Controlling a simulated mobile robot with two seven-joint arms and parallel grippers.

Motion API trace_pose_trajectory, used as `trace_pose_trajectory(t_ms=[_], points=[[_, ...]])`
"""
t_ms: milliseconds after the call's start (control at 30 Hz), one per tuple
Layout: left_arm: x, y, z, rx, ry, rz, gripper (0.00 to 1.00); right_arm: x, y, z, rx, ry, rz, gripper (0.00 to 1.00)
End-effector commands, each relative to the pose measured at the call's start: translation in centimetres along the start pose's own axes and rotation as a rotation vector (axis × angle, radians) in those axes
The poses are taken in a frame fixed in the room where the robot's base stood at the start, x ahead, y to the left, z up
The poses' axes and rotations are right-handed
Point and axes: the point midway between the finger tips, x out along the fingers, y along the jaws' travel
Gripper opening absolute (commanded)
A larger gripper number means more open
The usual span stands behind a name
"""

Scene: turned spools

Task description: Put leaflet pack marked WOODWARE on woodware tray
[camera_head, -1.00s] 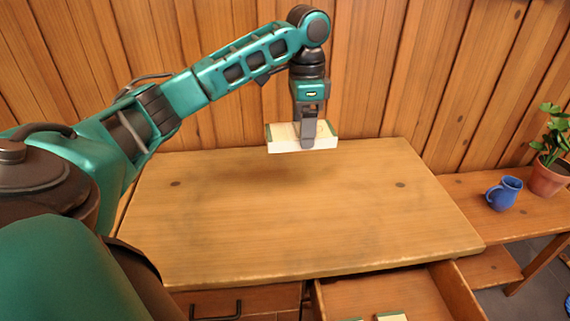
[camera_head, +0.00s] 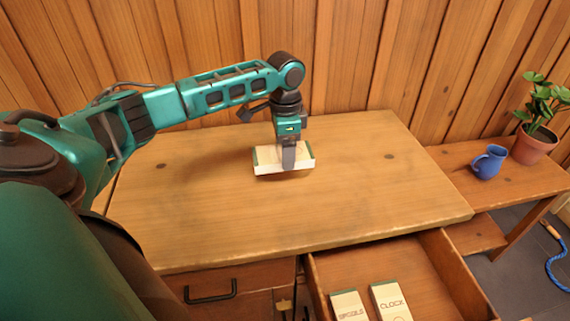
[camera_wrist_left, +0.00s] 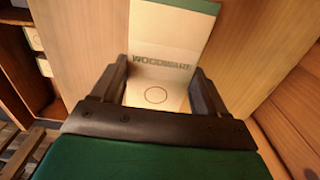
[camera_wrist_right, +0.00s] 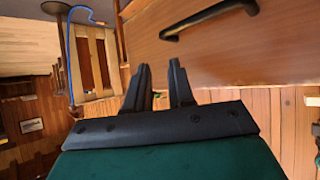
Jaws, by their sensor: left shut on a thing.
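The leaflet pack marked WOODWARE (camera_wrist_left: 165,62) is cream with a green band, and its lettering shows in the left wrist view. In the head view the pack (camera_head: 268,168) is level and low over the back half of the table; I cannot tell whether it touches the top. My left gripper (camera_head: 288,166) is shut on it, with one finger on each side (camera_wrist_left: 162,85). My right gripper (camera_wrist_right: 160,80) shows only in its own wrist view, open and empty near a drawer front with a dark handle. I can make out no woodware tray in these views.
The wooden tabletop (camera_head: 380,200) is otherwise clear. An open drawer (camera_head: 445,262) below its front edge holds a pack marked CLOCK (camera_head: 390,300) and another marked SPOOLS (camera_head: 347,307). A blue mug (camera_head: 489,162) and a potted plant (camera_head: 534,145) stand on a lower bench at right.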

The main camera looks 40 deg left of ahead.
Motion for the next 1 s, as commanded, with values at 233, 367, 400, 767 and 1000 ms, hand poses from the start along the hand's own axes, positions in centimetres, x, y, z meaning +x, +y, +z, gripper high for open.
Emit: trace_pose_trajectory(t_ms=[233, 367, 400, 767, 1000], points=[[3.8, 0.1, 0.0, 0.001, -0.002, 0.002, 0.39, 0.3, 0.0, 0.4, 0.0, 0.0, 0.0, 0.23], [5.4, 0.0, 0.0, 0.001, 0.0, 0.0, 0.39, 0.4, 0.0, 0.5, 0.0, 0.0, 0.0, 0.23], [5.7, 0.0, 0.0, 0.001, 0.0, 0.0, 0.39, 0.4, 0.0, 0.5, 0.0, 0.0, 0.0, 0.23], [5.9, 0.0, 0.0, 0.001, 0.0, 0.0, 0.39, 0.3, 0.0, 0.5, 0.001, 0.0, 0.0, 0.23], [6.1, 0.1, 0.0, 0.001, 0.0, 0.0, 0.92, 0.3, -0.1, 0.5, 0.001, 0.0, -0.001, 0.23]])
